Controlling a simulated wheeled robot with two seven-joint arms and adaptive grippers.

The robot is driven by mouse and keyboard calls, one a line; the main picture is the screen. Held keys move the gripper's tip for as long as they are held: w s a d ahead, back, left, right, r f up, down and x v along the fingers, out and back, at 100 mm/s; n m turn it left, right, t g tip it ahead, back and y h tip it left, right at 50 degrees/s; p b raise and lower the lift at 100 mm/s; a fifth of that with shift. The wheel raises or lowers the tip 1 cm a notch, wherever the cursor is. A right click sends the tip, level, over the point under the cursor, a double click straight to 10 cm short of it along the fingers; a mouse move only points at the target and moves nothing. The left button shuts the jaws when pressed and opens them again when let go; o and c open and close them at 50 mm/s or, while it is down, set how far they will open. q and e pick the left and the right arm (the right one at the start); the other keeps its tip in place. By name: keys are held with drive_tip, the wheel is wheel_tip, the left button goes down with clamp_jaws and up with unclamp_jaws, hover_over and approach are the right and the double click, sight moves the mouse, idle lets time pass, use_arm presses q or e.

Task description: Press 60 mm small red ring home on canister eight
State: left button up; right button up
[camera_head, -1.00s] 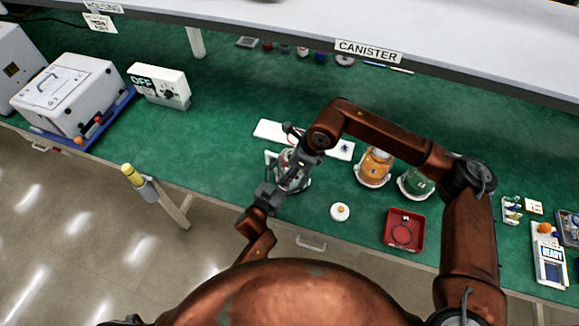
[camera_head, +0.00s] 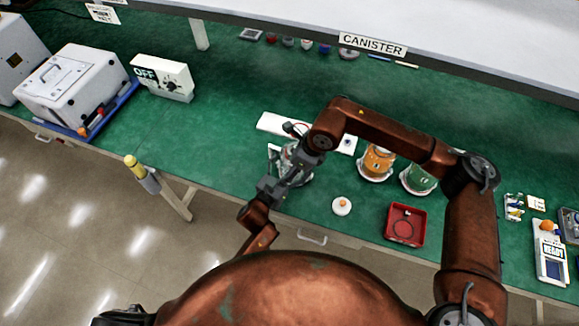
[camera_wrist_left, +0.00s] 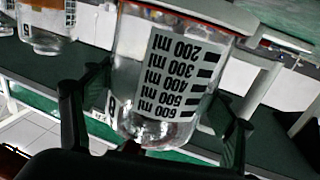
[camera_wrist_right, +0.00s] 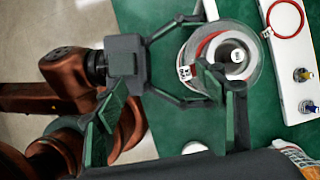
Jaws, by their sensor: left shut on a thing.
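The clear canister (camera_wrist_left: 165,75) stands on the green bench with a printed ml scale that looks upside down in the left wrist view. My left gripper (camera_wrist_left: 155,115) is shut on it, a finger on each side. The right wrist view shows the canister's round top (camera_wrist_right: 236,50) from above, with a small red ring (camera_wrist_right: 203,46) lying around its central part. I cannot tell how deep or level the ring sits. My right gripper (camera_wrist_right: 160,90) is open over the canister's near side, with nothing seen between its fingers. In the head view my right gripper (camera_head: 303,160) partly hides the canister.
A white board (camera_wrist_right: 290,75) behind holds another red ring (camera_wrist_right: 286,18) and small fittings. A white round part (camera_head: 341,206) and a red tray (camera_head: 405,210) lie in front. A shelf edge overhangs the back.

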drive_tip(key=shift+s+a+r, duration=0.1)
drive_tip(key=shift+s, duration=0.2)
wheel_tip(320, 180, up, 7)
drive_tip(key=shift+w+r, duration=0.15)
idle(1.0)
drive_tip(key=shift+c, duration=0.4)
drive_tip(key=shift+w+m, duration=0.1)
drive_tip(key=shift+m, duration=0.3)
drive_tip(key=c, duration=0.3)
drive_tip(key=m, duration=0.2)
drive_tip(key=shift+w+r+m+h, duration=0.2)
drive_tip(key=shift+r+m+h, duration=0.05)
drive_tip(key=shift+m+h, duration=0.05)
drive_tip(key=c, duration=0.3)
drive_tip(key=f+m+h, duration=0.1)
drive_tip(key=f+m, duration=0.2)
drive_tip(key=m, duration=0.2)
drive_tip(key=w+f+m, duration=0.1)
drive_tip(key=f+m, duration=0.2)
drive_tip(key=m, duration=0.2)
drive_tip(key=f+m+g+h, duration=0.1)
drive_tip(key=f+m, duration=0.2)
drive_tip(key=m, duration=0.1)
drive_tip(key=shift+w+a+f+m+h, duration=0.1)
drive_tip(key=shift+w+m+h, duration=0.05)
drive_tip(key=shift+m+h, duration=0.2)
drive_tip(key=shift+c, duration=0.2)
